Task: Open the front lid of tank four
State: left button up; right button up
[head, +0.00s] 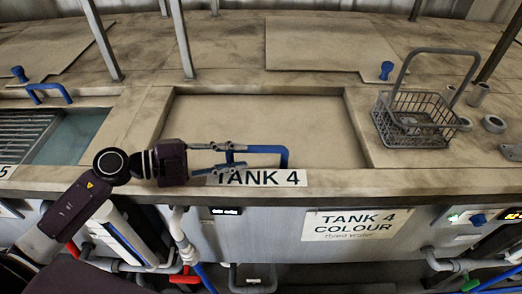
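The front lid of tank four (255,118) is a flat beige panel lying in its recess behind the TANK 4 label (262,178); it looks shut. Its blue bar handle (268,149) is at the lid's front edge. My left gripper (238,158) comes in from the left, level with the handle. Its two fingers are spread, one behind and one in front of the handle's left end, which shows between them. I cannot tell whether they touch it. The lid shows no visible tilt. My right gripper is not in view.
A wire basket (412,122) with a tall handle stands on the deck at right, near several small grey cylinders. A back lid (330,45) lies behind. Upright metal posts (182,40) rise behind the lid. At left, an open tank (75,135) shows liquid and a grate.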

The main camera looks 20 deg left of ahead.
aim_at(266, 152)
pick_arm(q)
jog(key=shift+w+d+r, duration=0.2)
jog(key=shift+w+d, duration=0.1)
jog(key=shift+d, duration=0.35)
jog(key=p+x, duration=0.1)
jog(key=x, duration=0.2)
jog(key=shift+w+a+f, duration=0.15)
jog(key=shift+a, duration=0.05)
jog(key=x, duration=0.1)
jog(key=p+x, duration=0.1)
jog(key=shift+w+d+f, duration=0.15)
jog(key=shift+d+f, duration=0.05)
jog(key=shift+f, duration=0.1)
jog(key=shift+a, duration=0.1)
grip_shut()
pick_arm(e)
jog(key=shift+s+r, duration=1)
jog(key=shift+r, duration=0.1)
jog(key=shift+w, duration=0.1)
